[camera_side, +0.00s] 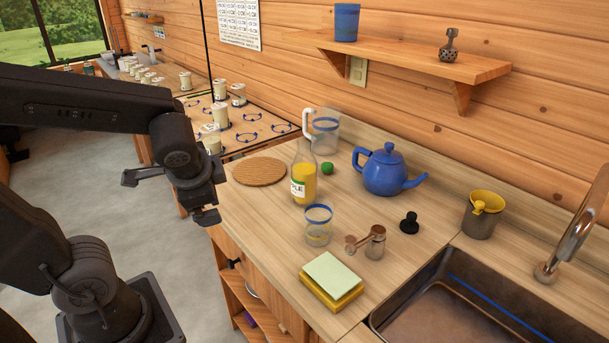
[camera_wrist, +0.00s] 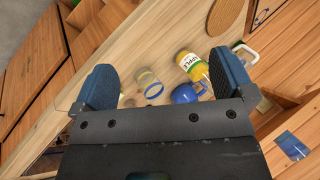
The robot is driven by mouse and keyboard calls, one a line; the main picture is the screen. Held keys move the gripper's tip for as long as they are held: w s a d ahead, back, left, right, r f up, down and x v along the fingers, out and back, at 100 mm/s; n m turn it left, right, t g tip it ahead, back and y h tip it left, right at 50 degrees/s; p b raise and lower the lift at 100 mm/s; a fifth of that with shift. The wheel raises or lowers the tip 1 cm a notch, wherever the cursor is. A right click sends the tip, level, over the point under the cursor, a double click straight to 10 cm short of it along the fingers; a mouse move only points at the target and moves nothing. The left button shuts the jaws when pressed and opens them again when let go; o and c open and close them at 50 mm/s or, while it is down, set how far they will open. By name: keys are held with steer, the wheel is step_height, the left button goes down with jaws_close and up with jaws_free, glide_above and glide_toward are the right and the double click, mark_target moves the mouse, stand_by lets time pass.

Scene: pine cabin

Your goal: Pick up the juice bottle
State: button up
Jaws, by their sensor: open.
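The juice bottle (camera_side: 304,178) is clear, with yellow juice inside and a white and green label. It stands upright on the wooden counter (camera_side: 262,216). In the wrist view the bottle (camera_wrist: 194,68) shows beyond the jaws, between the two fingertips in the picture. My gripper (camera_side: 207,204) hangs to the left of the bottle, off the counter's left edge, apart from it. In the wrist view my gripper (camera_wrist: 165,85) is open, its blue-padded fingers wide apart with nothing held.
A glass with a blue rim (camera_side: 318,226) stands in front of the bottle. A clear pitcher (camera_side: 326,132) and green lime (camera_side: 327,168) are behind it. A blue teapot (camera_side: 385,170) is to the right, a round cork mat (camera_side: 260,171) to the left. A sponge (camera_side: 332,281) lies near the sink (camera_side: 470,300).

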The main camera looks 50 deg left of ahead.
steer(key=w+a+m+y, duration=0.5)
steer(key=a+m, duration=0.1)
steer(key=a, duration=0.2)
steer(key=m+t+h, duration=0.3)
steer(key=m+t, duration=1)
steer(key=m, duration=0.8)
glide_above(298, 174)
steer(key=s, duration=0.2)
steer(key=f, duration=0.3)
steer(key=shift+w+d, duration=0.1)
steer(key=shift+d, duration=0.2)
steer(key=shift+w+d+f, duration=0.1)
steer(key=shift+w+f, duration=0.05)
steer(key=shift+f, duration=0.2)
step_height(298, 174, down, 6)
steer(key=shift+f, duration=0.15)
steer(key=x, duration=0.5)
steer(key=shift+f, duration=0.1)
steer(key=shift+c, duration=0.3)
